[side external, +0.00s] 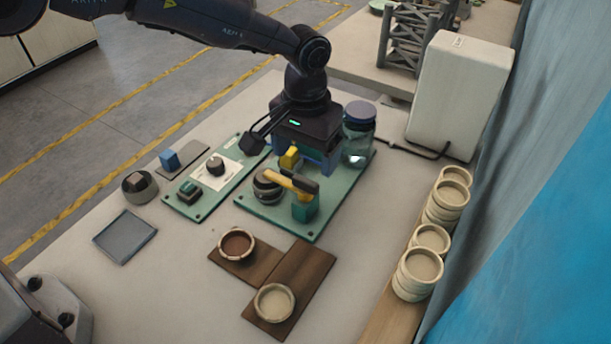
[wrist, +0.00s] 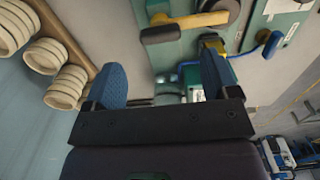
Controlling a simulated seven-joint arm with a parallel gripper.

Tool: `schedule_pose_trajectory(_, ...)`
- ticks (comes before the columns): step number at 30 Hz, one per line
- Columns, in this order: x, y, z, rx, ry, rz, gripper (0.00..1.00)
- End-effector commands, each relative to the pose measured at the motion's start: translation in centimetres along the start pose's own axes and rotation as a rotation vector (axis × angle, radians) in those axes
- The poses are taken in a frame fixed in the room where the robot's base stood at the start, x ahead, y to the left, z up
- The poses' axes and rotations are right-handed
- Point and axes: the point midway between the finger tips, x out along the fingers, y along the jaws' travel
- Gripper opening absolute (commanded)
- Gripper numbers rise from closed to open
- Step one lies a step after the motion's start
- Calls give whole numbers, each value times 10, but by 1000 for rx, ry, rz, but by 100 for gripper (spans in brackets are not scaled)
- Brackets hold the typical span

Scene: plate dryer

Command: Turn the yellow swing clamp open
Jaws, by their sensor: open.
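The yellow swing clamp (side external: 287,182) has a yellow arm with a black end, beside a teal block (side external: 305,208) on a green board (side external: 262,214). Its arm reaches over a round, dark-banded part (side external: 266,190). In the wrist view the clamp arm (wrist: 200,20) lies at the top, beyond the fingertips. My gripper (side external: 310,160) is just behind the clamp, pointing down, its blue fingers partly hidden. In the wrist view my gripper (wrist: 162,72) is open, with wide-apart fingers and no clamp between them. A smaller yellow piece (side external: 290,157) stands between gripper and clamp.
A lidded glass jar (side external: 358,137) stands close right of my gripper. A second green board (side external: 216,173) with a knob lies left. Stacked round dishes (side external: 420,270) line the right edge; two dishes sit on brown boards (side external: 307,275) in front. A white box (side external: 458,97) stands behind.

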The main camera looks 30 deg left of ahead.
Motion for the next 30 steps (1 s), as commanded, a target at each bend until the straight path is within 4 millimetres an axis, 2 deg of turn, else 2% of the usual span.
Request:
schedule_pose_trajectory(3,26,0,1,0,-4,-2,81)
schedule_pose_trajectory(9,52,0,0,1,-2,0,81)
schedule_pose_trajectory(14,61,0,0,1,0,1,81)
schedule_pose_trajectory(22,62,0,0,1,1,1,81)
schedule_pose_trajectory(30,61,0,0,1,0,1,19)
